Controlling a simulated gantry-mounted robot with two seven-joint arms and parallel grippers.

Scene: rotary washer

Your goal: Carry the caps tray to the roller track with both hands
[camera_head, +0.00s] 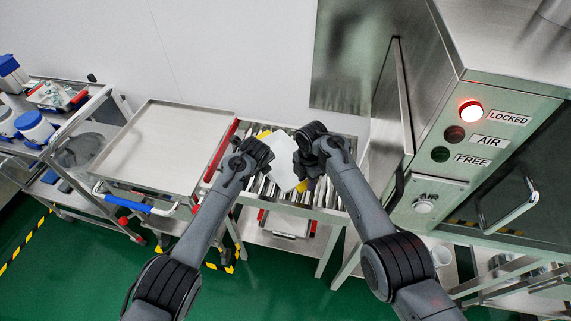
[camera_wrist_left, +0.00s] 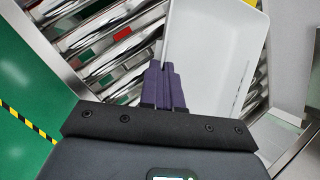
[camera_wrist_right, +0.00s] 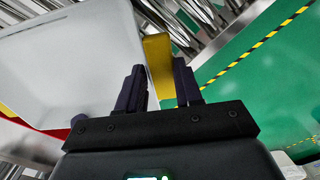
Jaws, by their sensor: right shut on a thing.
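The caps tray (camera_head: 284,161) is a white tray with yellow end pieces, held tilted above the roller track (camera_head: 327,194). I see no caps in it. My right gripper (camera_head: 303,163) is shut on the tray's yellow handle (camera_wrist_right: 157,62), which sits between its fingers in the right wrist view. My left gripper (camera_head: 262,160) is at the tray's left side. In the left wrist view its fingers (camera_wrist_left: 163,84) are together beside the tray's white wall (camera_wrist_left: 208,60), with no handle seen between them. The metal rollers (camera_wrist_left: 105,40) lie below.
A steel cart with a flat top (camera_head: 165,145) stands left of the track, with a blue handle (camera_head: 140,204). A shelf cart with blue-lidded tubs (camera_head: 33,127) is farther left. A steel machine (camera_head: 480,140) with a lit red LOCKED lamp (camera_head: 470,112) stands close on the right.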

